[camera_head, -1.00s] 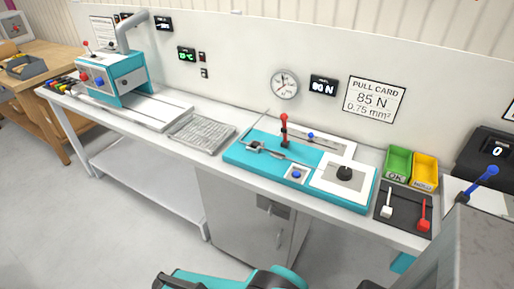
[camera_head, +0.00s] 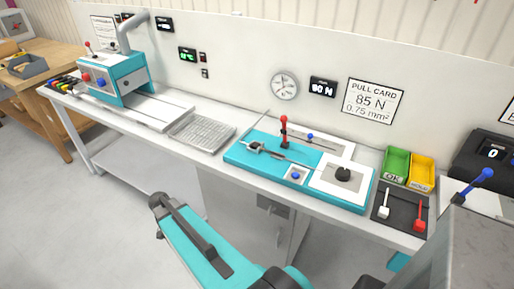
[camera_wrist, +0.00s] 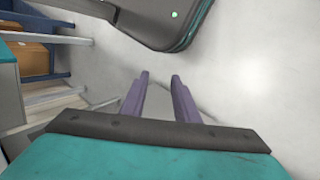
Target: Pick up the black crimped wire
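I cannot surely pick out the black crimped wire. A thin dark strand (camera_head: 285,160) lies on the teal test fixture (camera_head: 240,155), running right from a small metal clamp; its colour and ends are too small to tell. My gripper (camera_wrist: 160,82) shows in the wrist view with its two purple fingers apart and nothing between them, over bare floor.
The white bench holds a teal machine (camera_head: 112,75) at left, a grey mesh tray (camera_head: 200,132), a green bin (camera_head: 396,164), a yellow bin (camera_head: 422,172) and a dark lever panel (camera_head: 400,208). A red-knobbed lever (camera_head: 284,130) stands upright on the fixture. The floor is clear.

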